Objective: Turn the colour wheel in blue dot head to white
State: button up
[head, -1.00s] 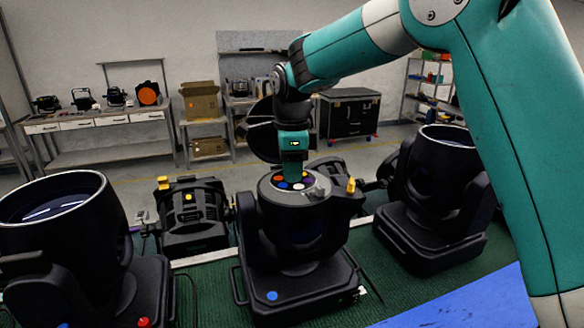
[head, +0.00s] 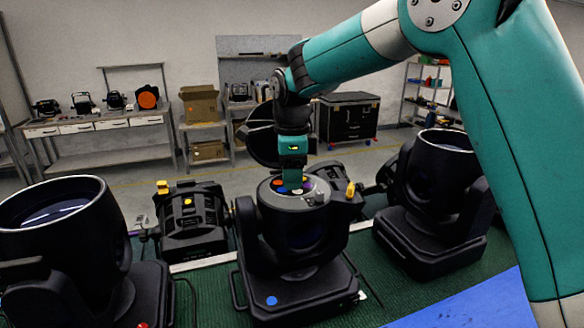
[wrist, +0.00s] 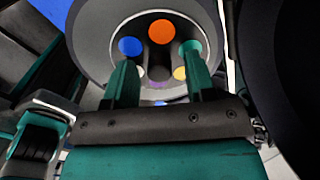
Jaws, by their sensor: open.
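The blue dot head (head: 300,228) stands in the middle of the bench, with a blue dot (head: 272,300) on its base. Its round top carries the colour wheel (head: 283,191), with orange, blue, white and purple spots. In the wrist view the wheel (wrist: 161,31) shows orange farthest from my gripper, blue at left, green at right, purple and yellow nearer. A dark raised bar (wrist: 160,56) crosses its middle. My gripper (wrist: 157,75) is open above the wheel, its fingers either side of the bar. I cannot tell whether they touch it. The near edge is partly hidden.
A large head (head: 60,230) with a red dot stands at the left, another head (head: 438,200) at the right. A black fixture with yellow knobs (head: 192,215) stands behind left. A dark round shape (wrist: 285,80) is close at the right of my gripper in the wrist view.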

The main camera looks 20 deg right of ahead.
notch_tip(320, 180, up, 17)
jog(key=b, duration=0.1)
jog(key=shift+r, duration=0.2)
jog(key=shift+f, duration=0.1)
dwell(0.4)
jog(key=s+a+f+n+y+b, duration=0.2)
jog(key=s+f+n+b, duration=0.2)
jog(key=s+f+n, duration=0.8)
jog(key=s+a+f+n+y+b, duration=0.2)
jog(key=s+f+n+b, duration=0.2)
jog(key=s+f+n, duration=0.8)
jog(key=s+n, duration=0.4)
jog(key=s, duration=0.2)
jog(key=shift+s+a+f, duration=0.2)
jog(key=shift+s+f, duration=0.1)
jog(key=shift+s, duration=0.1)
